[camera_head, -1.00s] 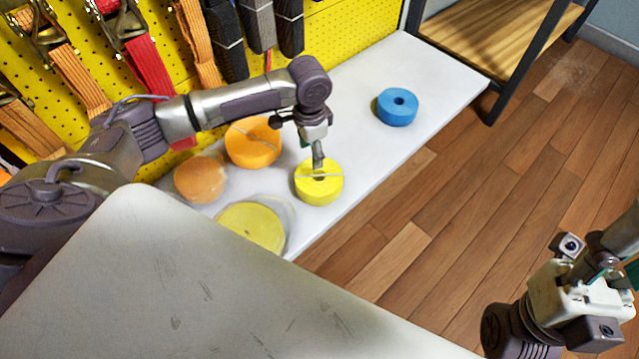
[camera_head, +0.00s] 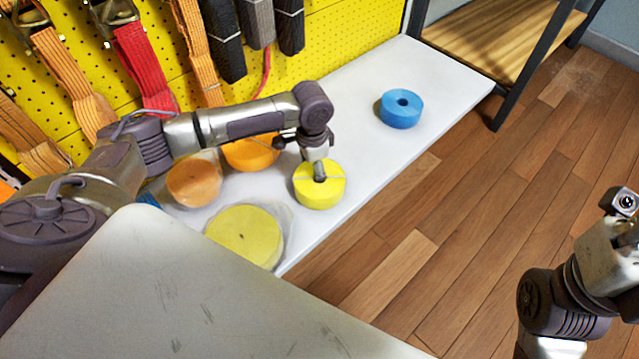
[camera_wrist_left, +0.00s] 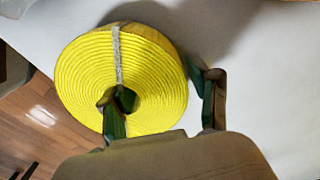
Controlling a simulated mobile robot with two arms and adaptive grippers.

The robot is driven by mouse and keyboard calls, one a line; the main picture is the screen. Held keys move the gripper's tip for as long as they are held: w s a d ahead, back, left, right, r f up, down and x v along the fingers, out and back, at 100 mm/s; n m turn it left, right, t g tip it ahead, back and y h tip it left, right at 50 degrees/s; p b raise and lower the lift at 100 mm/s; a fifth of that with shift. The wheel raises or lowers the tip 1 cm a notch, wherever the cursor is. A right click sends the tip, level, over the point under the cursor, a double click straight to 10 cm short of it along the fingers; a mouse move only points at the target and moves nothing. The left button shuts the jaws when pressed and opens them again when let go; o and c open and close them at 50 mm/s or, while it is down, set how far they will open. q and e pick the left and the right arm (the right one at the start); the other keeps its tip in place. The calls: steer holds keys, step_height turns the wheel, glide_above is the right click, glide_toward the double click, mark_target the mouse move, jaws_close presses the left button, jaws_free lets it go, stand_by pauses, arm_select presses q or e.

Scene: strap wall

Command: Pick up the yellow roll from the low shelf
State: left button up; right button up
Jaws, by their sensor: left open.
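The yellow roll (camera_head: 308,194) lies flat on the white low shelf (camera_head: 352,142), with a pale band across its top. My left gripper (camera_head: 319,174) is directly over it, pointing down. In the left wrist view the yellow roll (camera_wrist_left: 85,75) fills much of the picture. There my left gripper (camera_wrist_left: 160,98) is open, with one finger at the roll's centre hole and the other just outside its rim, so the fingers straddle the roll's wall. How deep the fingertips reach is hard to tell. Part of my right arm shows at the lower right, but its fingers are not visible.
A larger wrapped yellow roll (camera_head: 242,237) and two orange rolls (camera_head: 190,183) (camera_head: 250,153) lie close by on the left. A blue roll (camera_head: 401,112) stands apart at the right. Straps hang on the yellow pegboard (camera_head: 345,30). A grey surface (camera_head: 200,300) fills the foreground.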

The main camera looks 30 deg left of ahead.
arm_select(q)
jaws_close()
steer(key=shift+r, duration=0.1)
